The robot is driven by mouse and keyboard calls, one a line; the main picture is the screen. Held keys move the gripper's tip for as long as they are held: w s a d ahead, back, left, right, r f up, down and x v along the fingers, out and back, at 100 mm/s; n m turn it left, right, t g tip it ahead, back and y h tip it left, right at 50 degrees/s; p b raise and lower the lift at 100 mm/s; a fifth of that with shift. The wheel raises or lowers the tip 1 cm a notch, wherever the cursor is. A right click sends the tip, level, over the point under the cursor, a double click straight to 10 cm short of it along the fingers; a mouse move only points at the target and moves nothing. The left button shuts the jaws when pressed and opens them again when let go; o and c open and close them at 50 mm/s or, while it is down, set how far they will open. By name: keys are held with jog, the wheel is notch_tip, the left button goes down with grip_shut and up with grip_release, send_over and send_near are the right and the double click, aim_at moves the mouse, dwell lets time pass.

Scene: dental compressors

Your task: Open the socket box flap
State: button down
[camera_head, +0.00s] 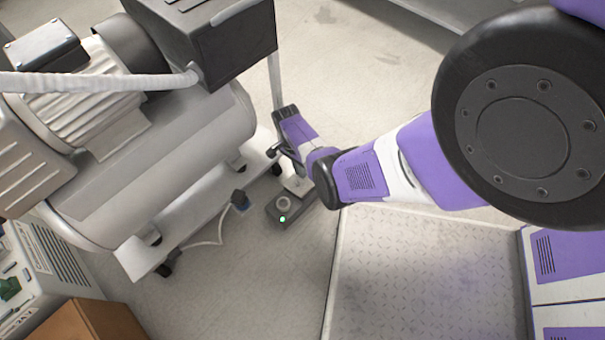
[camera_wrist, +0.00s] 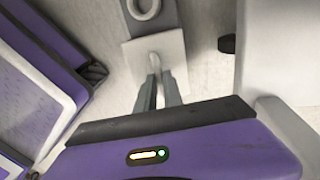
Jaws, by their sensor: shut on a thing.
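The socket box (camera_head: 290,209) is a small dark grey box on the floor, with a round pale socket and a lit green light on top. Its pale square flap (camera_head: 298,186) shows at the end nearer my gripper (camera_head: 296,174). In the wrist view, the flap (camera_wrist: 136,62) lies just below the ring-shaped socket (camera_wrist: 144,8), leaving the visible part of the ring uncovered. My gripper (camera_wrist: 157,76) is shut on the flap, its narrow fingers together at the small raised tab in the middle. The flap's exact tilt is hard to tell.
A compressor (camera_head: 150,160) on a wheeled white base stands left of the box. A dark plug (camera_head: 240,199) with a white cable is beside that base. A metal tread plate (camera_head: 430,270) lies to the right. Open floor (camera_head: 250,290) is in front.

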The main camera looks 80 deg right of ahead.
aim_at(296, 176)
jog(key=shift+w+d, duration=0.1)
jog(key=shift+w, duration=0.1)
jog(key=c, duration=1.5)
grip_release()
jog(key=p+v, duration=0.4)
jog(key=v, duration=0.4)
